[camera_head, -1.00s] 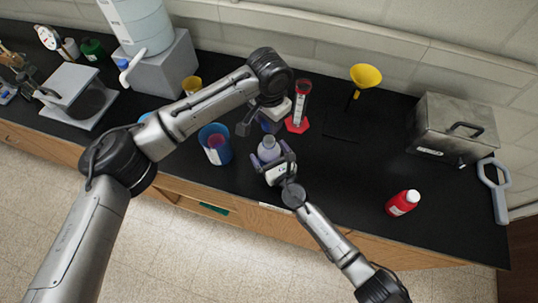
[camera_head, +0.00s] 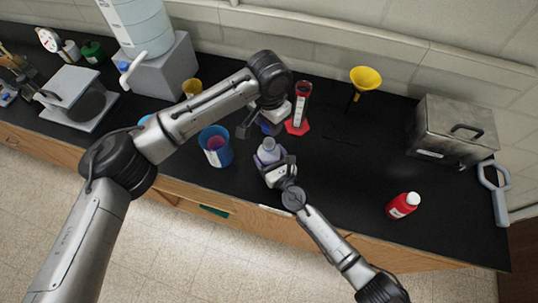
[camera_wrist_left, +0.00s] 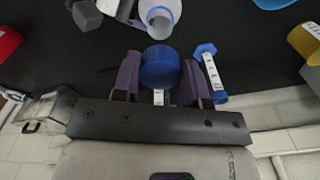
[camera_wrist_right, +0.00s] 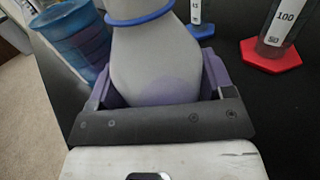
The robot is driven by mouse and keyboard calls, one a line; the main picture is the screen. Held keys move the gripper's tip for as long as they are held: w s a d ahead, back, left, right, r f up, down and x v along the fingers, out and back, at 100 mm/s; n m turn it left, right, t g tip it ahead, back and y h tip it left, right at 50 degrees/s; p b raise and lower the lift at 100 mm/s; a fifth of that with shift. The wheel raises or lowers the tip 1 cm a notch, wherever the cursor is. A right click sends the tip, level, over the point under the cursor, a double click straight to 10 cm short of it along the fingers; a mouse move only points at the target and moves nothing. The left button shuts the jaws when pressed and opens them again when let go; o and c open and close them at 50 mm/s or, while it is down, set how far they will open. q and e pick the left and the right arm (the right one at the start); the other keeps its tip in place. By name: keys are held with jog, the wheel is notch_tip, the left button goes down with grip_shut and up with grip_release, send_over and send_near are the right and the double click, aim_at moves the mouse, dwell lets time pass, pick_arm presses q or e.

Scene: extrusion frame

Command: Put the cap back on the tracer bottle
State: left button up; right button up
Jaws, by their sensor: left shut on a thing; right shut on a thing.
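The tracer bottle (camera_head: 268,152) is pale and stands upright near the front of the bench. The right wrist view shows its body (camera_wrist_right: 155,65) with a blue ring at the neck. My right gripper (camera_head: 273,162) is shut around its body. The left wrist view shows the bottle's open mouth (camera_wrist_left: 160,18). My left gripper (camera_wrist_left: 158,80) is shut on the blue cap (camera_wrist_left: 160,66), just behind the bottle and apart from its mouth. In the head view the left arm partly hides that gripper.
A blue beaker (camera_head: 215,147) stands left of the bottle. A red-based cylinder (camera_head: 299,110) and a blue-based cylinder (camera_wrist_right: 198,20) stand close behind. A yellow funnel (camera_head: 366,78), metal box (camera_head: 455,125) and red bottle (camera_head: 402,205) are to the right. The bench between is clear.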

aim_at(269, 142)
pick_arm(q)
jog(key=shift+f, duration=2.5)
jog(key=shift+f, duration=0.1)
jog(key=shift+f, duration=0.8)
jog(key=shift+f, duration=0.55)
